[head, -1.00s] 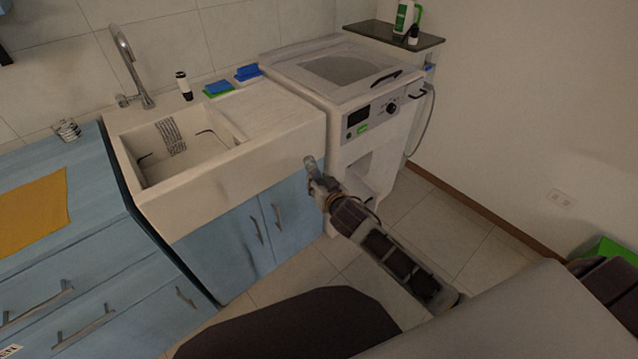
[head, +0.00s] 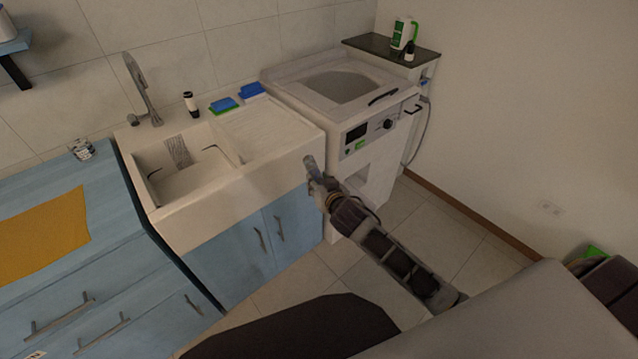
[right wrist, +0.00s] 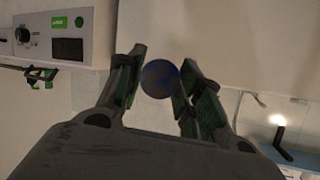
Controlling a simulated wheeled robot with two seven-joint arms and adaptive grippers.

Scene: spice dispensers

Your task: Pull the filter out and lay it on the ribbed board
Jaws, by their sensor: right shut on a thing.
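My right gripper (head: 317,187) is shut on the filter (head: 310,166), which shows as a short pale grey cylinder sticking up from the fingertips. In the right wrist view the filter (right wrist: 160,79) is a round blue-grey end between the two fingers. It is out of the machine, in the air in front of the sink's right corner. The ribbed board (head: 272,132) is the white draining surface right of the sink basin. My left gripper is not in view.
Blue and green sponges (head: 223,105) and a black-and-white bottle (head: 191,104) stand behind the board. The basin (head: 190,170) lies to its left and a tap (head: 142,90) behind. Most of the ribbed surface is clear. A yellow cloth (head: 40,235) lies on the left counter.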

